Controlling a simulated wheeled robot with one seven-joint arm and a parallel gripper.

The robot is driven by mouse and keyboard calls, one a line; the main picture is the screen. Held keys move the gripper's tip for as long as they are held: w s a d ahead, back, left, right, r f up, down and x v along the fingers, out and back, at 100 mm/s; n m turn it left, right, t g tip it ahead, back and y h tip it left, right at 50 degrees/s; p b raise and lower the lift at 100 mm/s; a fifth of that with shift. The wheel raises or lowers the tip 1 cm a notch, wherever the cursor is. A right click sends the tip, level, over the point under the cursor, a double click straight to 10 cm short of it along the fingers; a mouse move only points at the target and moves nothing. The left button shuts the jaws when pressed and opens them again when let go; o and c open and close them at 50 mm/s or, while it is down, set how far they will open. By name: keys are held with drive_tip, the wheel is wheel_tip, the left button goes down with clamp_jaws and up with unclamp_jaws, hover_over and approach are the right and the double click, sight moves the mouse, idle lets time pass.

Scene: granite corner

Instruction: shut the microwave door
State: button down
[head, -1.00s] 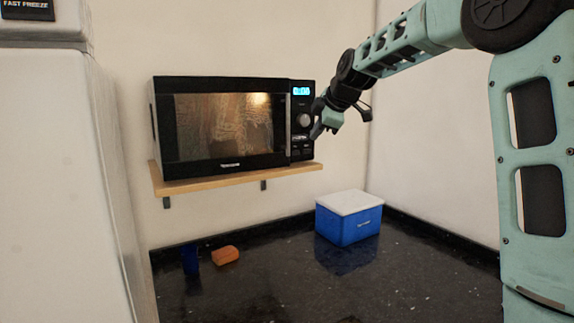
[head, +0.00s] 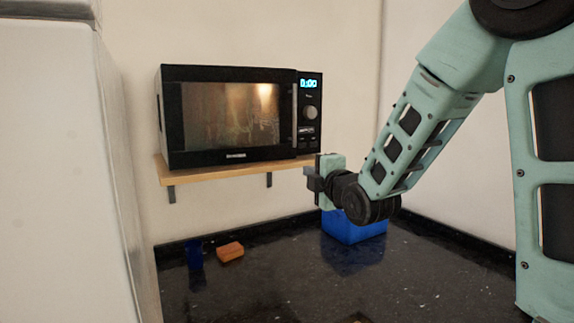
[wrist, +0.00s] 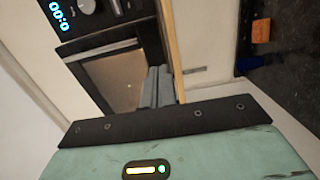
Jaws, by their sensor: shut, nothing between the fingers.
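The black microwave (head: 309,135) stands on a wooden wall shelf. Its door (head: 235,152) with a dark window lies across the front, close to the control panel; I cannot tell whether it is fully flush. The wrist view also shows the door (wrist: 118,77), tilted in the picture, with the panel beside it. My gripper (head: 311,172) is shut and empty, just right of and below the microwave's lower right corner in the head view. In the wrist view its grey fingers (wrist: 157,86) are together, in front of the door's lower part; contact cannot be made out.
The wooden shelf (head: 225,172) ends close to my gripper. A blue cooler (head: 350,229), partly behind my arm, stands on the dark granite counter (head: 290,265). A blue cup (head: 195,253) and an orange block (head: 230,251) are at left. A white appliance (head: 70,170) fills the left side.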

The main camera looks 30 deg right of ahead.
sight(283, 157)
drive_tip(key=w+p, duration=0.2)
drive_tip(key=w, duration=0.2)
drive_tip(key=w+p, duration=0.3)
drive_tip(key=w, duration=0.1)
drive_tip(key=w+d+p, duration=0.1)
drive_tip(key=w+p, duration=0.1)
drive_tip(key=w, duration=0.2)
drive_tip(key=shift+w+r, duration=0.2)
drive_tip(key=shift+w, duration=0.05)
drive_tip(key=shift+w+d+f+p, duration=0.1)
drive_tip(key=shift+w+f+p, duration=0.05)
drive_tip(key=shift+w+p, duration=0.4)
drive_tip(key=shift+w, duration=0.15)
drive_tip(key=shift+w+f+b, duration=0.15)
drive_tip(key=shift+w+b, duration=0.2)
drive_tip(key=shift+b, duration=0.2)
drive_tip(key=shift+w+d+f+b, duration=0.1)
drive_tip(key=shift+w+d+b, duration=0.1)
drive_tip(key=shift+w+b, duration=0.75)
drive_tip(key=shift+w+r, duration=0.25)
drive_tip(key=shift+r, duration=0.25)
